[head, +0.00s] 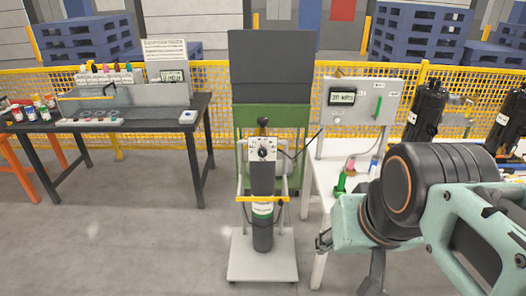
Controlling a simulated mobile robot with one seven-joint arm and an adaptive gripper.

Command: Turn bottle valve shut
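A dark gas bottle (262,180) stands upright on a small trolley (245,262) in the middle of the head view. An orange strap (262,200) crosses in front of it, above a pale label. The bottle's valve (263,123) is a small dark knob at the top, just above a white dial plate (263,149). Whether the valve is open or shut cannot be seen. My gripper (325,240) is at the lower right, apart from the bottle and well below the valve. My own arm hides much of it, so its finger opening cannot be made out.
A green cabinet (247,117) with a dark panel stands behind the bottle. A white table (322,182) with small bottles is close on the right. A dark workbench (130,112) stands left. A yellow mesh fence (225,80) runs behind. Floor left of the trolley is clear.

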